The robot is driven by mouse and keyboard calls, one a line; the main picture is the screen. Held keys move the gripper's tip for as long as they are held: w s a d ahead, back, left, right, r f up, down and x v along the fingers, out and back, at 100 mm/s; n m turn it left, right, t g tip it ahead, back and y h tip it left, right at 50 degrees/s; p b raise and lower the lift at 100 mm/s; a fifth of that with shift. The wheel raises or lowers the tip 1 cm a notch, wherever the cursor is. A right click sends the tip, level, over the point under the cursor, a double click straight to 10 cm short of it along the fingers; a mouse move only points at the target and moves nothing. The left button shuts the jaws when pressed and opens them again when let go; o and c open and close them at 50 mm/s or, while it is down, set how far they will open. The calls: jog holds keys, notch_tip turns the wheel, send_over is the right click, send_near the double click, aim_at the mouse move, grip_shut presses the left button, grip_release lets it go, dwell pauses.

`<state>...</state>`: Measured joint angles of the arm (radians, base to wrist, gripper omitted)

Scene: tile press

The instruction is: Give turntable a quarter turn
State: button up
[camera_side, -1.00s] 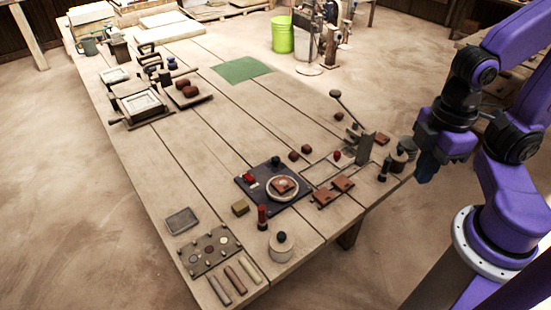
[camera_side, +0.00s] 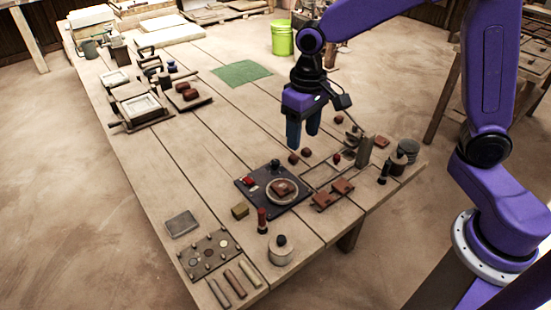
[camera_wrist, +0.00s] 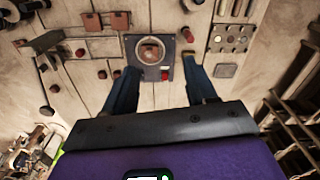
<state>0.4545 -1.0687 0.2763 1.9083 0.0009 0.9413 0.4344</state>
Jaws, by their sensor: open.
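The turntable (camera_side: 271,197) is a pale round disc on a dark square base, with a reddish-brown tile (camera_side: 284,187) on the disc. A red block (camera_side: 248,181) and a dark knob (camera_side: 275,165) sit on the base. My gripper (camera_side: 303,142) is open and empty, pointing down above the table behind the turntable. In the wrist view the turntable (camera_wrist: 166,60) shows ahead, between the two spread fingers (camera_wrist: 163,92) and apart from them. The tile (camera_wrist: 150,51) is on its disc there.
Close right of the turntable are brown tiles (camera_side: 343,186) and a lever press post (camera_side: 365,150). The green mat (camera_side: 241,72) lies bare further back.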

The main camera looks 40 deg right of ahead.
jog(key=w+d+f+m, duration=0.1)
jog(key=w+f+m, duration=0.2)
jog(key=w, duration=0.4)
jog(key=w+d+f+m, duration=0.2)
jog(key=w+m, duration=0.1)
jog(key=w, duration=0.4)
jog(key=m, duration=0.5)
send_near(275, 161)
notch_tip(275, 161, down, 9)
jog(key=shift+r, duration=0.15)
grip_shut()
